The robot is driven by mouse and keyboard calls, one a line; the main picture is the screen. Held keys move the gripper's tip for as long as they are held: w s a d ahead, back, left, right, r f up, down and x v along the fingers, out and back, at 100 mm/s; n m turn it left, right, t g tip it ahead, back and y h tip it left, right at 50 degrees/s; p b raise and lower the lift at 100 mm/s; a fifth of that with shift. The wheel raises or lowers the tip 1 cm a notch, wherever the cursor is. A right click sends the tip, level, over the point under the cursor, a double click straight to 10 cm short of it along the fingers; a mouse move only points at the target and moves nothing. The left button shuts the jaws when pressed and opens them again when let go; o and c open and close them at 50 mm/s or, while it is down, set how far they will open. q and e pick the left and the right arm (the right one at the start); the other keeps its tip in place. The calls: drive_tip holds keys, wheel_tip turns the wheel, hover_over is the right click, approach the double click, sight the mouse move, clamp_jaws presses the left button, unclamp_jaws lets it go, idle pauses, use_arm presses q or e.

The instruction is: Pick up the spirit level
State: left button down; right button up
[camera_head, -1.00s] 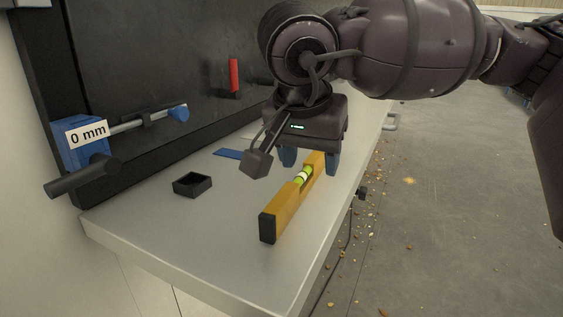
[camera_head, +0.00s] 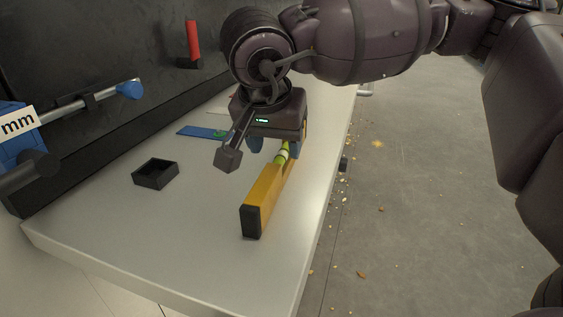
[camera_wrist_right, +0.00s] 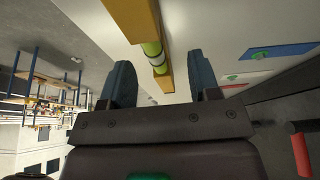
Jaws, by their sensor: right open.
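The spirit level (camera_head: 262,196) is yellow-orange with a black end cap and a green vial. It stands on its narrow edge on the grey workbench, and the hand hides its far part in the head view. My right gripper (camera_head: 279,145) is above the far half of the level, open, with blue fingers. In the right wrist view, the level (camera_wrist_right: 127,16) runs between the directions of the two fingers of my open gripper (camera_wrist_right: 163,80), with the vial near the fingertips. No grip on it shows. My left gripper is not in view.
The workbench (camera_head: 110,225) has a small black tray (camera_head: 155,173) and a blue flat piece (camera_head: 202,132) left of the level. A blue clamp-like tool (camera_head: 125,90) and a red-handled tool (camera_head: 193,42) are at the black back panel. Floor with debris lies right of the bench edge.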

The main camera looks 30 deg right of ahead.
sight(281, 152)
drive_tip(key=x, duration=0.3)
drive_tip(key=shift+s+d+f, duration=0.2)
drive_tip(key=shift+f, duration=0.1)
drive_tip(key=shift+w+d+f, duration=0.15)
drive_tip(key=shift+w+f, duration=0.05)
drive_tip(key=shift+f, duration=0.3)
drive_tip(key=shift+c, duration=0.3)
clamp_jaws()
